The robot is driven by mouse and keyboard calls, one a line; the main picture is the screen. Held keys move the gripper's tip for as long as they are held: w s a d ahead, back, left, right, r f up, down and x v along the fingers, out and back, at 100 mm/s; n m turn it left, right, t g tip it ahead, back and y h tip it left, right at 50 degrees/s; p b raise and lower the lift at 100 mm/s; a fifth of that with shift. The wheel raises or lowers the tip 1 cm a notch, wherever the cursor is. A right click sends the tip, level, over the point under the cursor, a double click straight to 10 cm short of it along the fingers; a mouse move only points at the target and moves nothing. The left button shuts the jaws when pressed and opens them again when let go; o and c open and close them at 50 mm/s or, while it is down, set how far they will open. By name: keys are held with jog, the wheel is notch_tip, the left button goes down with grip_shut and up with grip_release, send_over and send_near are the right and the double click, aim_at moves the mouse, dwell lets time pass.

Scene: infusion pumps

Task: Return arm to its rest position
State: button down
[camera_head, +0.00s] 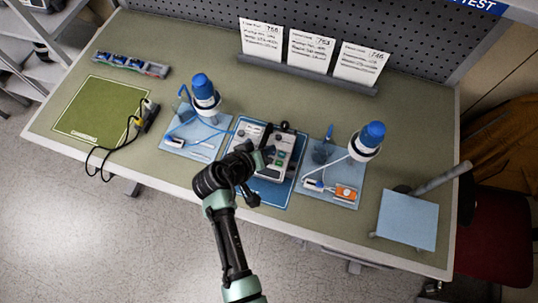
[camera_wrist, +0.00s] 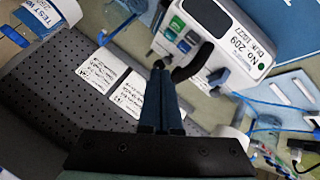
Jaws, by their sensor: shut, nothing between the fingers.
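My arm reaches from the bottom of the head view up over the middle of the bench. My gripper (camera_head: 268,151) is above or beside the grey-white infusion pump (camera_head: 281,163) and hides part of it. In the wrist view, my gripper (camera_wrist: 158,66) is shut with its fingers together and nothing between them. The fingertips are close to the black curved handle of the pump (camera_wrist: 232,38), which is labelled No. 209. I cannot tell whether they touch it.
Blue-capped bottles (camera_head: 203,88) (camera_head: 371,134) stand on light-blue mats either side of the pump. A green mat (camera_head: 95,108) and cable lie left. A light-blue stand (camera_head: 408,218) is at right. Three cards (camera_head: 311,50) stand at the back. The floor in front is clear.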

dwell(0.8)
jog(key=w+a+r+m+t+y+b, duration=0.15)
jog(key=w+r+t+b, duration=0.35)
jog(key=r, duration=0.8)
jog(key=w+a+r+m+t+y+b, duration=0.1)
jog(key=w+r+t+y, duration=0.15)
jog(key=w+r, duration=0.75)
jog(key=s+d+r+t+b, duration=0.15)
jog(key=s+r+t, duration=0.3)
jog(key=r, duration=0.85)
jog(key=s+d+r+t+b, duration=0.1)
jog(key=s+r+t+b, duration=0.3)
jog(key=r, duration=0.9)
jog(key=s+r+t+y, duration=0.1)
jog(key=s+r+t, duration=0.3)
jog(key=s+r, duration=0.6)
jog(key=s, duration=0.2)
jog(key=shift+s+d+r+n, duration=0.15)
jog(key=shift+s+d+n, duration=0.15)
jog(key=shift+s+n, duration=0.05)
